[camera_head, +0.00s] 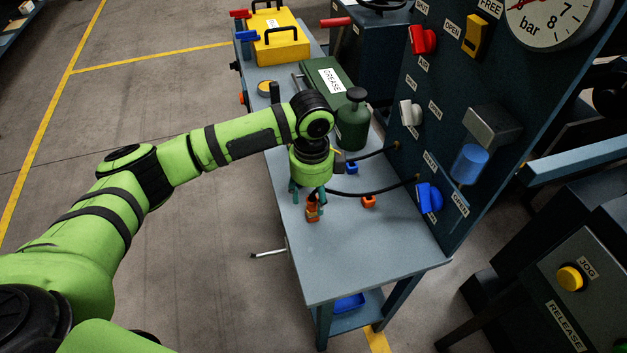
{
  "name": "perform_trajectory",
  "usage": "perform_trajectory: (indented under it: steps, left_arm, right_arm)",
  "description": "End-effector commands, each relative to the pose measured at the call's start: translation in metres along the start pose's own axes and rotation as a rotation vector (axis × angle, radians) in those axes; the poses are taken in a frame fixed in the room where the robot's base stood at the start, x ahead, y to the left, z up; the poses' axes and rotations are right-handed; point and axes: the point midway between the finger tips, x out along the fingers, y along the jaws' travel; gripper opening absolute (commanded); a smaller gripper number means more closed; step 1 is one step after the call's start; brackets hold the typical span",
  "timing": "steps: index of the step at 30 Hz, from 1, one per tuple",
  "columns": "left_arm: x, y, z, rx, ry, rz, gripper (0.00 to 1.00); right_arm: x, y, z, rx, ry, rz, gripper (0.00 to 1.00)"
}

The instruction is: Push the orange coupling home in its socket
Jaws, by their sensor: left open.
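My left gripper (309,196) points down over the bench top from the end of my green arm. Its fingers are open on either side of an orange coupling (312,212) with a dark upper part. The coupling stands near the bench's left edge, just below the fingers; whether they touch it I cannot tell. A black hose (375,192) runs from the panel to the coupling's upper part, partly behind the fingers. A second orange piece (369,201) sits on the bench to the right. No socket can be clearly made out. My right gripper is out of view.
A blue piece (351,168) with another black hose lies behind the gripper. A green bottle (353,122), green grease box (326,82) and yellow toolbox (281,45) stand farther back. The dark valve panel (440,130) rises at right. The bench's front (365,265) is clear.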

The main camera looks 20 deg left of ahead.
Motion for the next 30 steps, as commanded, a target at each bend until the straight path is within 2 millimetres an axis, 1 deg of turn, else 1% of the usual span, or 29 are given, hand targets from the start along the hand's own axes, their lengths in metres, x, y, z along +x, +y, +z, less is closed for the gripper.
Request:
perform_trajectory:
  steps: [1,3,7,13,18,19,20,21,22,23,30]
  left_arm:
    - [0.008,0.001,0.000,-0.001,0.000,0.003,0.54]
    - [0.018,0.000,0.000,-0.001,-0.001,0.001,0.54]
    - [0.031,0.000,0.000,-0.001,0.000,0.001,0.54]
    - [0.038,0.000,0.000,0.000,-0.001,-0.002,0.54]
    - [0.038,0.000,0.000,0.000,-0.001,-0.002,0.54]
    - [0.038,0.000,0.000,0.000,-0.001,-0.002,0.46]
    - [0.038,0.000,0.000,0.000,-0.001,-0.002,0.34]
    - [0.038,0.000,0.000,0.000,-0.001,-0.002,0.18]
    - [0.038,0.000,0.000,0.000,-0.001,-0.002,0.06]
    - [0.038,0.000,0.000,0.000,-0.001,-0.002,0.00]
    - [0.037,0.000,0.000,0.000,0.000,-0.002,0.00]
  right_arm:
    - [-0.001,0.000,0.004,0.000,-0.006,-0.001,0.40]
    - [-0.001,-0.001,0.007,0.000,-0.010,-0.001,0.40]
    - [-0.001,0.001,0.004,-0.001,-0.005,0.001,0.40]
    - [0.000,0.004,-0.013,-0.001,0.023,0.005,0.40]
    - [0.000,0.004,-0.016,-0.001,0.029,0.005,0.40]
    - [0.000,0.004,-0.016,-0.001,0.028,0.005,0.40]
    - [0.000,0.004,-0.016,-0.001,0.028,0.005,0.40]
    - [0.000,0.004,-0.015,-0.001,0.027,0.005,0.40]
    - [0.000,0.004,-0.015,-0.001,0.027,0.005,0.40]
    - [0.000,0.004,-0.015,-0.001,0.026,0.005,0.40]
    - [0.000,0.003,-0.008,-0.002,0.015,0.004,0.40]
